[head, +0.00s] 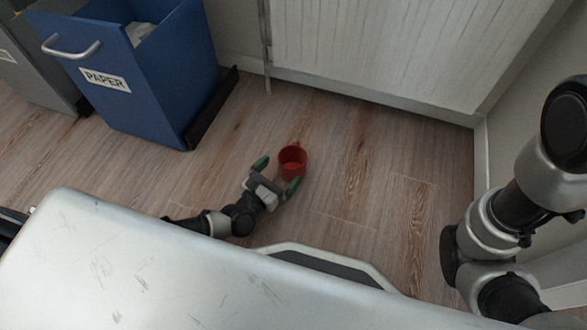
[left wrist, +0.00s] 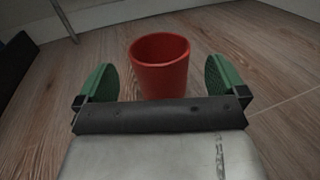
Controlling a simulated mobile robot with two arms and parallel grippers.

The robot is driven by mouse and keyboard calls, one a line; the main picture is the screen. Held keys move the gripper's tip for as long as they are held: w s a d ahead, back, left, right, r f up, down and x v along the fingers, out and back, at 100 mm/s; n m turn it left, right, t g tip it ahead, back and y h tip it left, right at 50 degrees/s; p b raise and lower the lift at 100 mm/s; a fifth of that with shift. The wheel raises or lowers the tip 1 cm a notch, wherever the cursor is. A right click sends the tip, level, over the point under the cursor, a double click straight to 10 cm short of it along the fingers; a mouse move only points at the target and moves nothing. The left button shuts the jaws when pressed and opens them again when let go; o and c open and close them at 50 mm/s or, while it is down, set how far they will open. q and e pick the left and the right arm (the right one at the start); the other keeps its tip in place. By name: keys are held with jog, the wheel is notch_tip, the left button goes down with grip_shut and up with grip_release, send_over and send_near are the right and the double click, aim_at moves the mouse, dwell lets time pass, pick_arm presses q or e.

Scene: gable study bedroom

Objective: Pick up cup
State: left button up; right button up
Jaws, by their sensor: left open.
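A red cup (head: 292,162) stands upright on the wooden floor in the head view. It also shows in the left wrist view (left wrist: 161,68), near the middle, with its open rim up. My left gripper (head: 276,174) is open, with one green fingertip on each side of the cup's near part. In the left wrist view the fingers of my left gripper (left wrist: 161,78) stand wide apart, with gaps to the cup on both sides. The cup's lower part is hidden behind the gripper body there. My right arm shows at the right of the head view, but its gripper is out of sight.
A blue bin (head: 150,75) labelled PAPER stands at the upper left, with a grey bin (head: 32,70) beside it. A white panelled wall (head: 400,50) closes off the back. The floor (head: 370,190) right of the cup is clear.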

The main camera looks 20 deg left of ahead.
aim_at(300, 149)
pick_arm(q)
jog(key=b+x, duration=0.2)
jog(key=x, duration=0.1)
jog(key=b+x, duration=0.1)
jog(key=x, duration=0.1)
jog(key=shift+w+f, duration=0.25)
jog(key=shift+f, duration=0.05)
jog(key=shift+w+d, duration=0.1)
jog(key=shift+w, duration=0.05)
jog(key=shift+r, duration=0.1)
jog(key=c, duration=1.1)
jog(key=shift+c, duration=0.3)
jog(key=shift+r, duration=0.1)
